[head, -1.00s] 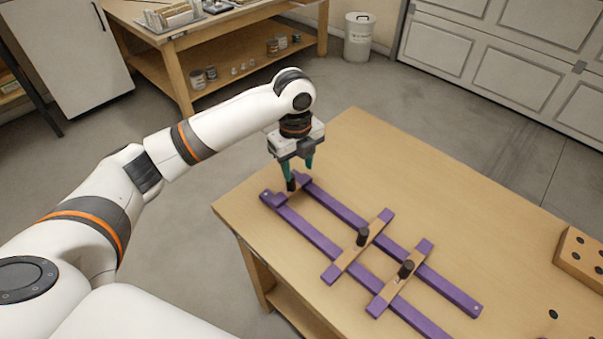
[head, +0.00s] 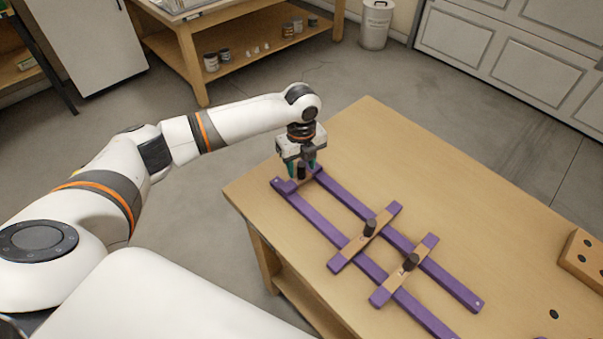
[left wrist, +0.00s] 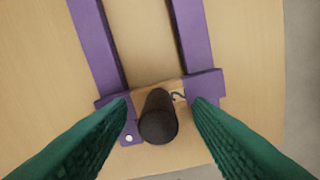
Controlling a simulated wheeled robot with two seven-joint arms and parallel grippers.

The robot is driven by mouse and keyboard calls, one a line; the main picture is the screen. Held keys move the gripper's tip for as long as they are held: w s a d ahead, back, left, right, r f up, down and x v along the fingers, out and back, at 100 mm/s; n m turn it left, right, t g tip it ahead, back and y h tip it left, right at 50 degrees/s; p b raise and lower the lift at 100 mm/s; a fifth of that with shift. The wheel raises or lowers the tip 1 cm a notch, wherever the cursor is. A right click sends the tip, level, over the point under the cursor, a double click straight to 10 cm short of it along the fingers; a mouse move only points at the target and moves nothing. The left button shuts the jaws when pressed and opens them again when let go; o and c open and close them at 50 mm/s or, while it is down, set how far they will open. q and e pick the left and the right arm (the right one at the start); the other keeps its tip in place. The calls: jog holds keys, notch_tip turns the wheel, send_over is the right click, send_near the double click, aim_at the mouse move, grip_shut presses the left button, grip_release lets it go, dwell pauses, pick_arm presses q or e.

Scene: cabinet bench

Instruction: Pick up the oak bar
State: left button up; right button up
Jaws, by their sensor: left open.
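Three short oak bars with purple ends and an upright black knob lie across two long purple rails (head: 335,231). One oak bar (head: 290,186) is at the rails' far left end; the second (head: 350,252) and third (head: 391,284) lie further right. My left gripper (head: 302,170) is over the far left bar, pointing down. In the left wrist view its open green fingers (left wrist: 160,104) stand on either side of the black knob (left wrist: 157,120), with a gap on both sides. That bar's oak middle (left wrist: 145,98) bears a small dark mark. My right gripper is out of view.
The wooden bench (head: 400,165) is clear behind the rails. A wooden block with dark holes (head: 583,255) sits at its right edge. A shelved workbench (head: 230,50), a white bin (head: 375,25) and panelled doors stand beyond, across the floor.

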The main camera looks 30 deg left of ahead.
pick_arm(q)
jog(key=shift+f, duration=0.9)
jog(key=shift+c, duration=0.6)
jog(key=shift+r, duration=0.1)
grip_shut()
